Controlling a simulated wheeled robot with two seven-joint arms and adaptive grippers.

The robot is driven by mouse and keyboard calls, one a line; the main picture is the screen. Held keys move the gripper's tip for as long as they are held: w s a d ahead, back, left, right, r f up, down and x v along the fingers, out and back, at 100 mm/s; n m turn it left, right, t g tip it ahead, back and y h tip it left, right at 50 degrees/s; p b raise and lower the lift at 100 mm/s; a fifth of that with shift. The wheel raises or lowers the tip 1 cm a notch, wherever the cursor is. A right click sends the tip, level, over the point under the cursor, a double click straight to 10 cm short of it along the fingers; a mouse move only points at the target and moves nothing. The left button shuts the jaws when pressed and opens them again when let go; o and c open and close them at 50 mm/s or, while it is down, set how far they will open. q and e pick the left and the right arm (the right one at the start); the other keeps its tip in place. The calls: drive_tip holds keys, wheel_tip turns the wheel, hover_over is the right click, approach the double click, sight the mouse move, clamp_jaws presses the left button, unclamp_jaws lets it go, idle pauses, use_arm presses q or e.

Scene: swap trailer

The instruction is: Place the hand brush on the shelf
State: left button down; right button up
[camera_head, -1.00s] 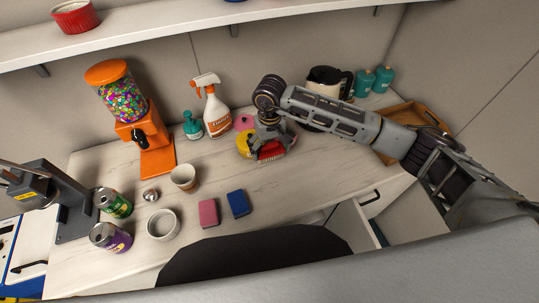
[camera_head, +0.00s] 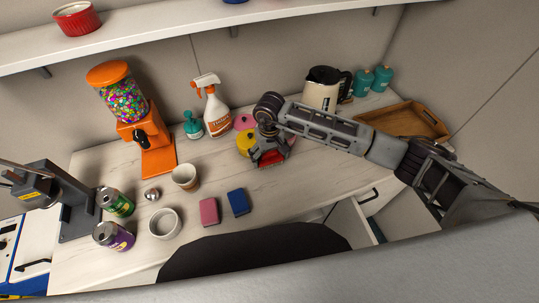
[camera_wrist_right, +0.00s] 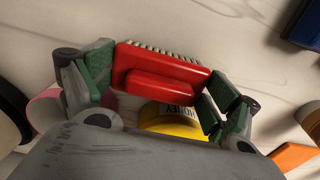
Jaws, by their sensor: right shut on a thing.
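The hand brush (camera_wrist_right: 160,75) is red with pale bristles. In the right wrist view it lies between the green-padded fingers of my right gripper (camera_wrist_right: 158,88), which is shut on it. In the head view my right gripper (camera_head: 270,157) points down over the counter, and a little red of the brush (camera_head: 282,158) shows by the fingers. I cannot tell whether the brush touches the counter. The white shelf (camera_head: 300,21) runs along the wall at the top of the head view. My left gripper does not show.
A spray bottle (camera_head: 214,112), an orange candy dispenser (camera_head: 146,131), a kettle (camera_head: 321,90) and a wooden tray (camera_head: 405,118) stand on the counter. A red ramekin (camera_head: 76,19) is on the shelf.

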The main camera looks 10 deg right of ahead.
sight(269, 153)
drive_tip(key=shift+f, duration=0.25)
drive_tip(key=o, duration=0.8)
drive_tip(key=shift+r, duration=0.15)
drive_tip(key=shift+r, duration=0.65)
drive_tip(key=shift+r+b, duration=1.5)
drive_tip(key=shift+r, duration=3.85)
